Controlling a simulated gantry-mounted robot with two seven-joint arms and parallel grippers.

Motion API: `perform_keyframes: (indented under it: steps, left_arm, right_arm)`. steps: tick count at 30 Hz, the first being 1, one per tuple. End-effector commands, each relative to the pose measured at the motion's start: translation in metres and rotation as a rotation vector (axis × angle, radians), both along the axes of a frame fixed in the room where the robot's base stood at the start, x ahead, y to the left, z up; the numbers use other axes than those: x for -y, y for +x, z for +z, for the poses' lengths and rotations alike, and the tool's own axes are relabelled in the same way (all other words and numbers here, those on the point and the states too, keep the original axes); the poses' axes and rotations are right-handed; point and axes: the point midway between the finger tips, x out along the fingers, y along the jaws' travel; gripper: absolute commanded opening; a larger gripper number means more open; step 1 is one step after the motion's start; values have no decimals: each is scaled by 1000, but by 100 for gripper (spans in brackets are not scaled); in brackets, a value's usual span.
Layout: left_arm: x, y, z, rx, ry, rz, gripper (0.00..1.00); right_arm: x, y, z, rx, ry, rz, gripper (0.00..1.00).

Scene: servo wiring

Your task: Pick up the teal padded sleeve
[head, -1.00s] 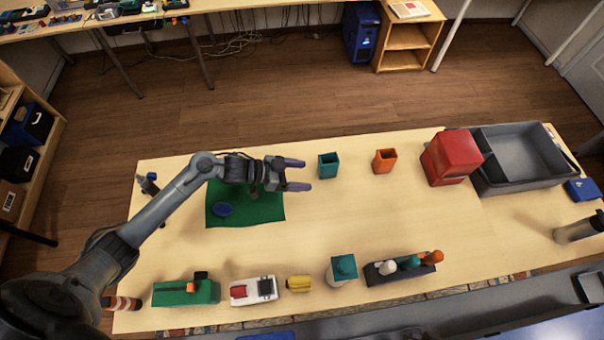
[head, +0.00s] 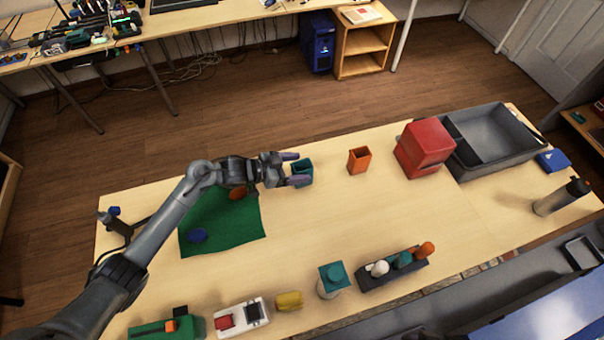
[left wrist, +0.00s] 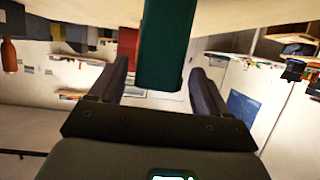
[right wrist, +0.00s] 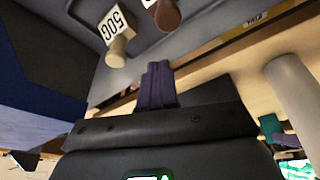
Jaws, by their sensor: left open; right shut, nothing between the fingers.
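The teal padded sleeve (head: 304,172) is an upright, open-topped square holder near the far edge of the table in the head view. My left gripper (head: 297,169) is open, with its fingers pointing right at the sleeve and one on either side of it. In the left wrist view the sleeve (left wrist: 162,45) stands between the open left fingers (left wrist: 161,85), with a gap on each side. My right gripper (right wrist: 158,75) shows only in the right wrist view, shut and empty.
An orange square holder (head: 359,160) stands right of the sleeve, then a red box (head: 425,147) and a grey bin (head: 500,150). A green mat (head: 240,226) lies below my left arm. Several items line the near edge. The table's middle is clear.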

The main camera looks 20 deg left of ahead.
Motion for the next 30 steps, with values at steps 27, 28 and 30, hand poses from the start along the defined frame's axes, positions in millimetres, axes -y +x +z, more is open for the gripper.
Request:
perform_keyframes:
  steps: [27,28,30]
  left_arm:
    - [28,22,-13,1,-1,0,29]
    - [28,22,-13,1,-1,0,24]
    - [28,22,-12,1,-1,0,19]
  right_arm:
    - [1,1,-4,0,-2,1,0]
    - [0,1,-4,0,-2,1,0]
    - [0,1,-4,0,-1,0,0]
